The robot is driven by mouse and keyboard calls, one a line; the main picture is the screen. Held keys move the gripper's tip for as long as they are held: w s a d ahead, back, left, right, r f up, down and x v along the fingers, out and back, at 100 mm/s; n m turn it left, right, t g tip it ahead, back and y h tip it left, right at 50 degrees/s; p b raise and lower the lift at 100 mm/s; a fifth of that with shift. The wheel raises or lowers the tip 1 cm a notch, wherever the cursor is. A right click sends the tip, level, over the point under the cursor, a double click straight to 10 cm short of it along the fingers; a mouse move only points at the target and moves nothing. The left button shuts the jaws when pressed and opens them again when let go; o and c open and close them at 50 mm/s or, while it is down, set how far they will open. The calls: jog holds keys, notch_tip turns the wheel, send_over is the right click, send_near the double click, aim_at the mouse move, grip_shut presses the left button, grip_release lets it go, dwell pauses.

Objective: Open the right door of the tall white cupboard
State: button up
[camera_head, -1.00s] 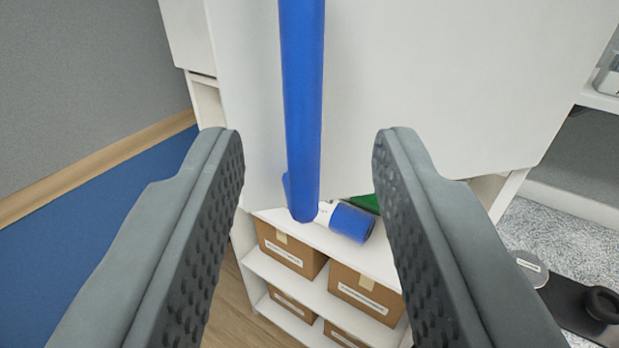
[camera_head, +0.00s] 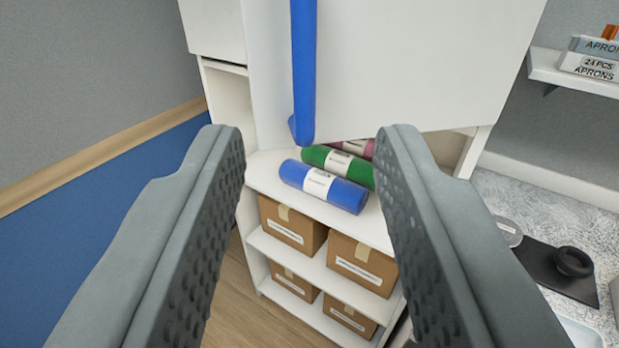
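The tall white cupboard (camera_head: 236,122) stands ahead, with its right door (camera_head: 420,60) swung partly open toward me, leaving a gap below and behind the door panel. A long blue bar handle (camera_head: 304,75) runs down the door near its left edge, its lower end at mid-picture. My gripper (camera_head: 310,140) is open and empty, its two grey fingers wide apart on either side of the view. The handle's lower end appears between the fingertips in the picture, but I see no contact. The upper part of the door and handle is out of view.
Blue (camera_head: 324,186) and green (camera_head: 338,165) rolls lie on a cupboard shelf, with a pink one behind. Cardboard boxes (camera_head: 362,264) fill the shelves below. At right is a speckled counter (camera_head: 540,210) with a black scale-like object (camera_head: 560,268), and a wall shelf (camera_head: 575,80) holding apron boxes.

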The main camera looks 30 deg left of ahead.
jog(key=c, duration=0.3)
jog(key=shift+w+a+f, duration=0.2)
jog(key=shift+a+f, duration=0.05)
jog(key=shift+f, duration=0.05)
jog(key=c, duration=0.4)
jog(key=w+a+f+n+h, duration=0.3)
jog(key=w+a+f+h, duration=0.1)
jog(key=a, duration=0.1)
jog(key=w+a+f+n+g+h, duration=0.1)
jog(key=w+a+f+n+h, duration=0.1)
jog(key=f+h, duration=0.1)
jog(key=shift+a+n, duration=0.2)
jog(key=shift+n, duration=0.1)
grip_shut()
jog(key=n+t+h, duration=0.2)
jog(key=n+h, duration=0.1)
jog(key=h, duration=0.4)
send_near(272, 116)
jog(key=s+d+r, duration=0.1)
jog(key=s+d, duration=0.1)
jog(key=x, duration=0.9)
jog(key=shift+w+d+r, duration=0.15)
jog(key=shift+w+r, duration=0.1)
jog(key=shift+r, duration=0.05)
